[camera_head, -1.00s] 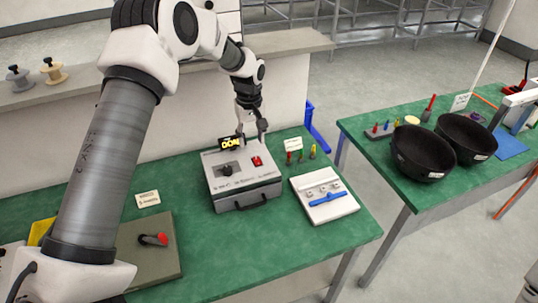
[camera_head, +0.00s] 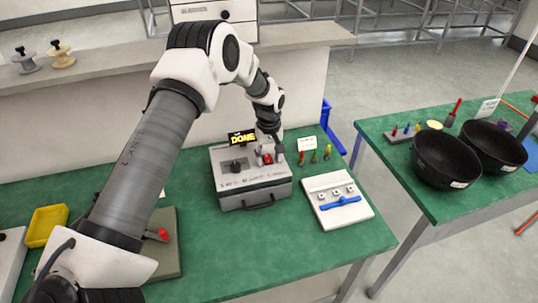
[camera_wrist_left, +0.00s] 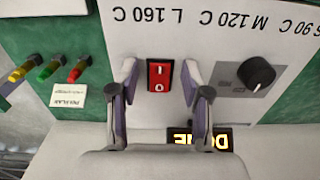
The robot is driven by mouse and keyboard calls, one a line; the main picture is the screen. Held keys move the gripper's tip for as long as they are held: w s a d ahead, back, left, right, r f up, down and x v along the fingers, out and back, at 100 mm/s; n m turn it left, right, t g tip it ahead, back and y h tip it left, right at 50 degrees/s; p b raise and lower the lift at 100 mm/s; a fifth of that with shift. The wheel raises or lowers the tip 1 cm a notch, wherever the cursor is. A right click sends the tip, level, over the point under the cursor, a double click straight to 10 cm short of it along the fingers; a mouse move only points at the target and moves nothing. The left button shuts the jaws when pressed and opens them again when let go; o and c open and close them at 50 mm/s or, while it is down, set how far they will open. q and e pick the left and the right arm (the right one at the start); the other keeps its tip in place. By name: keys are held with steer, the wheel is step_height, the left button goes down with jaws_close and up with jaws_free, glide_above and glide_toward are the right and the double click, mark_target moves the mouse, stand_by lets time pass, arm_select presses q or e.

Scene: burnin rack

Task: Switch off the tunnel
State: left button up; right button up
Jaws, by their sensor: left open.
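The tunnel is a grey box (camera_head: 240,183) with a front handle, standing on the green table. Its small display (camera_head: 242,138) reads "DONE". On its top are a black knob (camera_head: 236,165) and a red rocker switch (camera_head: 267,158). In the left wrist view, the red switch (camera_wrist_left: 160,75) is marked I and O, and the black knob (camera_wrist_left: 257,74) is to its right. My left gripper (camera_wrist_left: 160,85) is open over the box top, its fingers on either side of the switch with gaps; contact cannot be told. In the head view, my left gripper (camera_head: 268,153) partly hides the switch. My right gripper is not in view.
A white board (camera_head: 337,203) with a blue bar lies right of the box. A yellow tray (camera_head: 46,225) is at the left. Black bowls (camera_head: 446,158) stand on the separate right table.

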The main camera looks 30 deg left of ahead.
arm_select(q)
jaws_close()
steer(key=shift+w+a+g+h+b, duration=0.25)
steer(key=shift+g+h+b, duration=0.25)
steer(key=shift+g+h, duration=0.35)
steer(key=shift+r+h, duration=0.15)
steer(key=shift+h, duration=0.1)
jaws_free()
